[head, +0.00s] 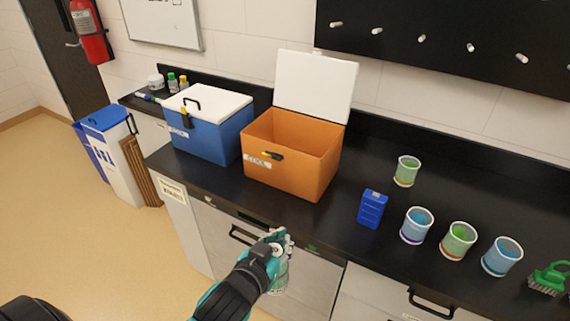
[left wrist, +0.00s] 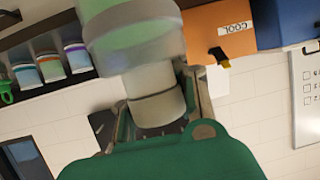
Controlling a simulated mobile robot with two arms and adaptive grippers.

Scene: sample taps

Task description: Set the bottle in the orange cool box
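The orange cool box (head: 300,165) stands on the black counter with its white lid (head: 315,85) raised and a label reading COOL on its front. Its inside looks empty as far as it shows. My left gripper (head: 277,242) is in front of the counter, below and in front of the orange box. It is shut on the bottle (head: 281,279), a clear greenish bottle that hangs below it, partly hidden by my arm. In the left wrist view the bottle (left wrist: 133,40) fills the top, with its pale neck between the fingers (left wrist: 158,105). My right gripper is out of view.
A closed blue cool box (head: 205,138) stands left of the orange one. To the right are a blue pack (head: 371,208), several coloured cups (head: 417,225) and a green brush (head: 548,279). Small bottles (head: 177,83) stand at the far left. Bins (head: 110,150) are on the floor.

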